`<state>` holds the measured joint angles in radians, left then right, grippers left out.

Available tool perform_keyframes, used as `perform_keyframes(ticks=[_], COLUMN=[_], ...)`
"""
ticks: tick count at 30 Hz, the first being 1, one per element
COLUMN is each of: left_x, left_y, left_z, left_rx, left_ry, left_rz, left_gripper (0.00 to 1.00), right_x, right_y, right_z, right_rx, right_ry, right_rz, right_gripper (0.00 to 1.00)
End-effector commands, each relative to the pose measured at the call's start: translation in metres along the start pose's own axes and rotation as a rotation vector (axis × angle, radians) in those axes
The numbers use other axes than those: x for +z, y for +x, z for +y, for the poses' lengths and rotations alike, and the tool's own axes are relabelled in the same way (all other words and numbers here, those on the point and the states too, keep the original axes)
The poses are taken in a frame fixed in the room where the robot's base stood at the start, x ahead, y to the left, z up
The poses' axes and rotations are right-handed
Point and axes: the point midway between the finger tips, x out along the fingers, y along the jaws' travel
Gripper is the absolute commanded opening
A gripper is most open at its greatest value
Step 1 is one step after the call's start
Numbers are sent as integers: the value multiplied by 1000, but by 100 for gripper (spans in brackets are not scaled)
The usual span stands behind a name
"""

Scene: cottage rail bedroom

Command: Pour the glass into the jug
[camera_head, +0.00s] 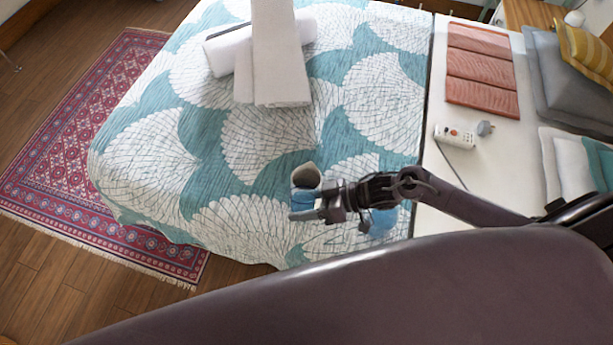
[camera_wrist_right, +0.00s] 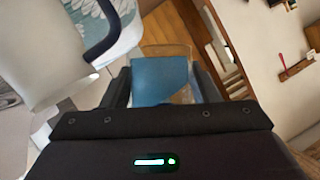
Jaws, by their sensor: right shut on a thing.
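My right gripper (camera_head: 322,204) is shut on a clear glass that holds blue liquid, over the near part of the bed. In the right wrist view the glass (camera_wrist_right: 165,78) stands between the two fingers, with clear wall above the liquid. A pale grey jug (camera_wrist_right: 38,48) with a dark blue handle is to its left in that view, apart from the glass in the picture. In the head view the pale round thing just beyond the glass (camera_head: 304,200) looks like the jug (camera_head: 307,175); its lower part is hidden. My left gripper is not in view.
The bed (camera_head: 260,140) has a teal and white patterned cover. White folded towels (camera_head: 275,55) lie on its far part. A blue object (camera_head: 382,221) shows partly behind my right arm. A remote-like white item (camera_head: 455,136) and pillows (camera_head: 570,85) lie at the right.

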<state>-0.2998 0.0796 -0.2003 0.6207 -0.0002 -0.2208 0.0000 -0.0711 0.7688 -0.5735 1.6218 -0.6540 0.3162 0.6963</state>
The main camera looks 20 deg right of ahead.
Motion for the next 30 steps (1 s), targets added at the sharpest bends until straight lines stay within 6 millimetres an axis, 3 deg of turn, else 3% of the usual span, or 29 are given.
perform_keyframes(ticks=[8, 15, 30], left_x=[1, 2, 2], left_y=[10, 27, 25], left_z=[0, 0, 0], left_rx=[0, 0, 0], left_ry=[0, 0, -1], left_rz=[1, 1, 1], left_gripper=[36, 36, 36], right_x=[-14, -7, -17], right_y=[-4, -1, -6], right_z=[8, 12, 4], right_rx=[-69, -126, -180], right_ry=[162, 296, 426], right_rz=[-16, -31, -44], right_gripper=[25, 25, 25])
